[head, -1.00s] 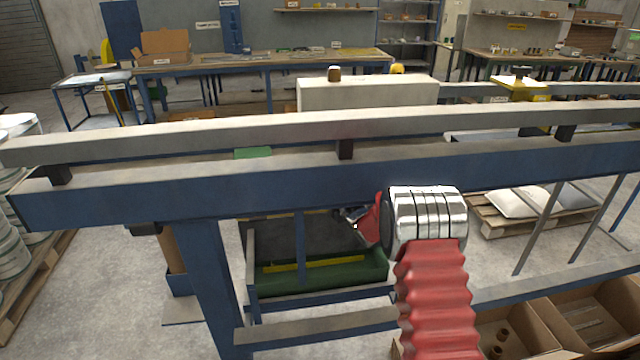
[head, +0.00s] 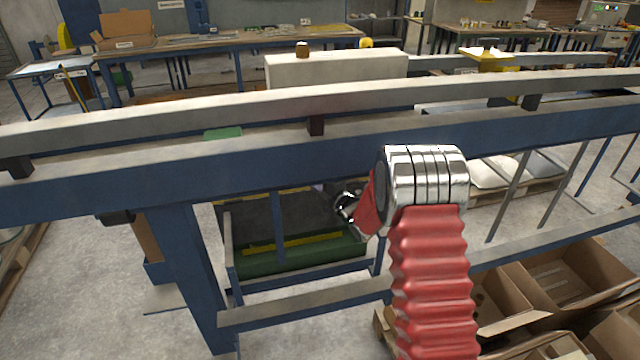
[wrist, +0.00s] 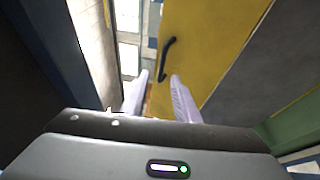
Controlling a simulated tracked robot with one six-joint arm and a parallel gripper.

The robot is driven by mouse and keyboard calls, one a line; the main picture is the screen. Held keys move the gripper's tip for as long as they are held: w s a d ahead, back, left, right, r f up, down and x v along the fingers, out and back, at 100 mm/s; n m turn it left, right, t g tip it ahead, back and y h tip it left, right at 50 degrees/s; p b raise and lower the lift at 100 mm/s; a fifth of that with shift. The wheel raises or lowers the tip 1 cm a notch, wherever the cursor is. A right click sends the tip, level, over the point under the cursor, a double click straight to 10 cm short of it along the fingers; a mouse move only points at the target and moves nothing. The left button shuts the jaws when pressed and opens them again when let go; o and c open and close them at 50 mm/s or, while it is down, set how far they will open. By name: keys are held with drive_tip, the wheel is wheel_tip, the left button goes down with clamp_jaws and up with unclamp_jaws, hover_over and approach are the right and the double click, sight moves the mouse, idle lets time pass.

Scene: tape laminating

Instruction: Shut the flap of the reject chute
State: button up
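The flap (wrist: 205,45) is a yellow panel with a black bar handle (wrist: 167,58) in the wrist view. Two pale lavender fingers of my gripper (wrist: 158,97) are spread apart just short of the handle, with nothing between them. The handle lies beyond the tips, about in line with the gap. In the head view, the dark chute (head: 305,215) sits under the blue conveyor frame, with a yellow strip (head: 290,243) low in it. I cannot tell whether that strip is the flap's edge. My arm reaches under the frame there, and my fingertips are not clear.
The blue conveyor beam (head: 270,165) runs across above the chute, and a blue leg (head: 185,260) stands to its left. A green tray edge (head: 300,258) lies below the chute. Open cardboard boxes (head: 545,275) stand at the lower right.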

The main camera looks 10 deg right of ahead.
drive_tip(key=v, duration=0.5)
drive_tip(key=shift+s+d, duration=0.15)
drive_tip(key=shift+s, duration=0.15)
drive_tip(key=shift+c, duration=0.3)
drive_tip(key=shift+f, duration=0.25)
drive_tip(key=shift+c, duration=1.4)
drive_tip(key=f+m+h, duration=0.1)
drive_tip(key=d+f+m+g+h, duration=0.1)
drive_tip(key=f, duration=0.1)
drive_tip(key=d+f+m, duration=0.1)
drive_tip(key=shift+w+d+f+m+h, duration=0.1)
drive_tip(key=shift+f+m+h, duration=0.1)
drive_tip(key=shift+m+h, duration=0.15)
clamp_jaws()
drive_tip(key=s+d+f+m+g+h, duration=0.4)
drive_tip(key=s+d+m+g+h, duration=0.35)
drive_tip(key=s+m, duration=0.5)
drive_tip(key=s+a+r+m, duration=0.2)
drive_tip(key=s+r, duration=0.5)
drive_tip(key=s, duration=0.4)
drive_tip(key=s+a+r+m+g+y, duration=0.1)
drive_tip(key=s+a+r+m, duration=0.1)
drive_tip(key=s+r, duration=0.4)
drive_tip(key=s+a+r+m+g, duration=0.1)
drive_tip(key=s+a+r+m, duration=0.2)
drive_tip(key=s+r, duration=0.4)
drive_tip(key=s, duration=0.9)
drive_tip(key=shift+r+m, duration=0.3)
drive_tip(key=shift+r, duration=0.1)
